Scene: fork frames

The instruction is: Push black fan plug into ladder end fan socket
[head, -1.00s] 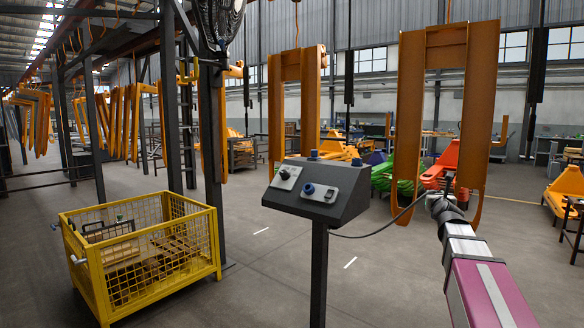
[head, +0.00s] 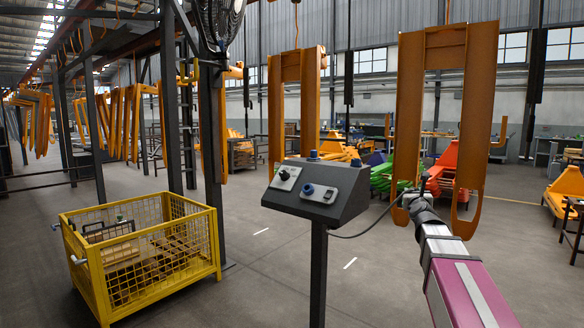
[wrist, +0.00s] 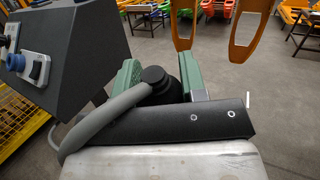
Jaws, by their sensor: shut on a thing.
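My gripper (head: 413,196) is to the right of the grey control box, apart from it. In the wrist view its green fingers (wrist: 160,78) are closed around a black plug (wrist: 158,86). The plug is small in the head view (head: 424,180). A thick grey cable (wrist: 100,125) curves away to the left in the wrist view; in the head view a dark cable (head: 350,236) runs to the box. The box (head: 318,200) has a blue round fitting (head: 309,189) on its sloped face. I cannot tell which fitting is the ladder end fan socket.
A dark post (head: 318,275) carries the box. A yellow mesh crate (head: 145,262) stands at left. A black fan (head: 220,20) is mounted high on a column. Orange frames (head: 440,120) hang behind my gripper. The floor between the crate and the post is clear.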

